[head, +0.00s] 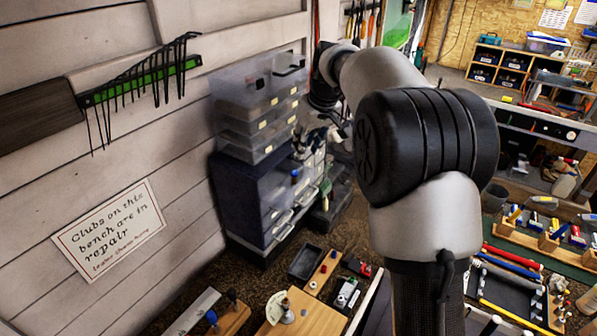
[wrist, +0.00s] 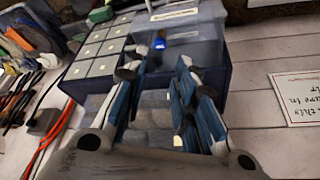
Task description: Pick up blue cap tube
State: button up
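In the wrist view a small bright blue cap (wrist: 159,43) shows beyond my fingers, on or by the blue-grey drawer cabinet. It looks like the blue cap tube; its body is too small and blurred to make out. In the head view a small blue spot (head: 295,173) shows at the cabinet front and may be the same thing. My gripper (wrist: 160,78) has its blue-padded fingers spread apart, with nothing seen held between them. In the head view my gripper (head: 318,137) is in front of the cabinet, partly hidden by my arm.
Clear stacked drawers (head: 255,105) stand on the dark blue cabinet (head: 245,195) against the white plank wall. A paper sign (head: 110,230) and a rack of hex keys (head: 140,80) are on the wall. Tools and small trays (head: 306,262) lie on the bench below.

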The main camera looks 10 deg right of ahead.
jog(key=p, duration=0.1)
send_near(295, 172)
jog(key=x, duration=0.5)
jog(key=shift+s+d+f, duration=0.1)
jog(key=p+x, duration=0.1)
jog(key=x, duration=0.4)
jog(key=shift+c, duration=0.6)
grip_shut()
